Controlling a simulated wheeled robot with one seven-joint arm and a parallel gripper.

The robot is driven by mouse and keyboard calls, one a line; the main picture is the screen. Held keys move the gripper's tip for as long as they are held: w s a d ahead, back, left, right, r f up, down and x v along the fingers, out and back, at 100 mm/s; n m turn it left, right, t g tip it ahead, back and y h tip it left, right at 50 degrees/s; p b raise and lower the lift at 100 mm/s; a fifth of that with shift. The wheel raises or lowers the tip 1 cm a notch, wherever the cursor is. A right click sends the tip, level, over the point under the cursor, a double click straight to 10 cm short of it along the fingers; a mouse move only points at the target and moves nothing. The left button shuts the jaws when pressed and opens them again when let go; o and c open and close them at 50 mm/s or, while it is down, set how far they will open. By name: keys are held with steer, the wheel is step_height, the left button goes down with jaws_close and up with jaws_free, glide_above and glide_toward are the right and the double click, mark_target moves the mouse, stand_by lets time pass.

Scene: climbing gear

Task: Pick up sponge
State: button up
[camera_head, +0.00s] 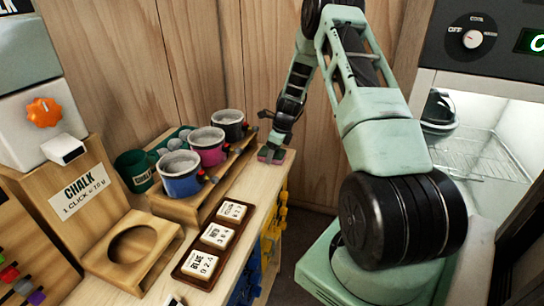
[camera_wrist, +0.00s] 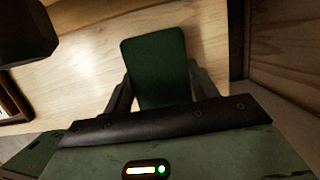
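The sponge (camera_wrist: 155,65) shows in the wrist view as a dark green rounded pad over the pale wooden counter. The sponge's near end is hidden by my gripper's body. I cannot tell whether the fingers press on it or whether it rests on the counter.
A wooden rack (camera_head: 190,207) holds blue, pink and black cups left of my gripper. A green mug (camera_head: 135,170) and a chalk dispenser (camera_head: 40,125) stand further left. A labelled tray (camera_head: 203,262) lies nearer. A wooden wall (camera_head: 230,60) rises behind; an open lit cabinet (camera_head: 485,150) is right.

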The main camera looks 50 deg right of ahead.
steer(key=shift+c, duration=1)
steer(key=shift+r, duration=0.15)
steer(key=shift+r, duration=0.15)
steer(key=shift+s+d+r+b, duration=0.1)
steer(key=shift+r+b, duration=0.05)
steer(key=shift+b, duration=0.3)
step_height(320, 180, up, 6)
steer(key=shift+r+b, duration=0.1)
steer(key=shift+b, duration=0.85)
steer(key=s+d+b, duration=0.2)
steer(key=s+d, duration=0.1)
steer(key=s, duration=0.6)
steer(key=s+d+b, duration=0.3)
steer(key=s+d, duration=0.1)
steer(key=s, duration=0.5)
steer(key=shift+s+d+r, duration=0.15)
steer(key=shift+d+r, duration=0.05)
steer(key=shift+d, duration=0.05)
